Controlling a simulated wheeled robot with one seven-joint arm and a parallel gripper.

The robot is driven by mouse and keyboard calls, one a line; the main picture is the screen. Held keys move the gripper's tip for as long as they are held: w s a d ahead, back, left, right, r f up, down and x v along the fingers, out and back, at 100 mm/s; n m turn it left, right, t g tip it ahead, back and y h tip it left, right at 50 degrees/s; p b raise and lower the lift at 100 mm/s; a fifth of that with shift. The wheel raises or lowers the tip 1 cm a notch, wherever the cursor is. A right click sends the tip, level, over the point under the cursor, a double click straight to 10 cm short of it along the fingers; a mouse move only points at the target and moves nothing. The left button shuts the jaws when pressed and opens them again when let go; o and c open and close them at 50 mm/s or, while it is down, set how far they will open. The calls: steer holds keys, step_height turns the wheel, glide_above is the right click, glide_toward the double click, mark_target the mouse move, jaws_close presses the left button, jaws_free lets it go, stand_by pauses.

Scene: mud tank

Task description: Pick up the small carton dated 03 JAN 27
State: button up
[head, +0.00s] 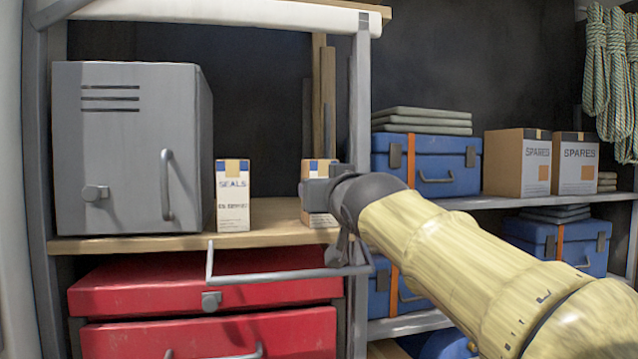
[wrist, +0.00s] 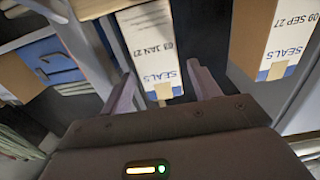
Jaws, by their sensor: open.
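The small carton dated 03 JAN 27 (wrist: 150,42) is white and tan, with SEALS print and a tan tape strip. In the wrist view it stands just ahead, between the spread fingers of my gripper (wrist: 163,78). In the head view this carton (head: 313,169) is on the wooden shelf, partly hidden by my gripper (head: 320,189). My gripper is open and empty; I cannot tell whether a finger touches the carton. A similar SEALS carton (head: 233,198) stands to the left; in the wrist view this carton (wrist: 287,42) reads 09 SEP 27.
A grey metal cabinet (head: 130,150) stands left on the wooden shelf (head: 270,222). A grey post (head: 358,100) rises close by my gripper. Red drawers (head: 200,285) lie below. Blue cases (head: 440,165) and SPARES boxes (head: 518,162) stand on the right shelving.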

mark_target(323, 227)
stand_by(0.3)
steer(key=p+x, duration=0.4)
steer(key=shift+w+d+r, duration=0.15)
steer(key=shift+r, duration=0.1)
steer(key=shift+w+f, duration=0.25)
steer(key=shift+w, duration=0.25)
steer(key=shift+s, duration=0.1)
steer(key=shift+r, duration=0.1)
steer(key=c, duration=0.9)
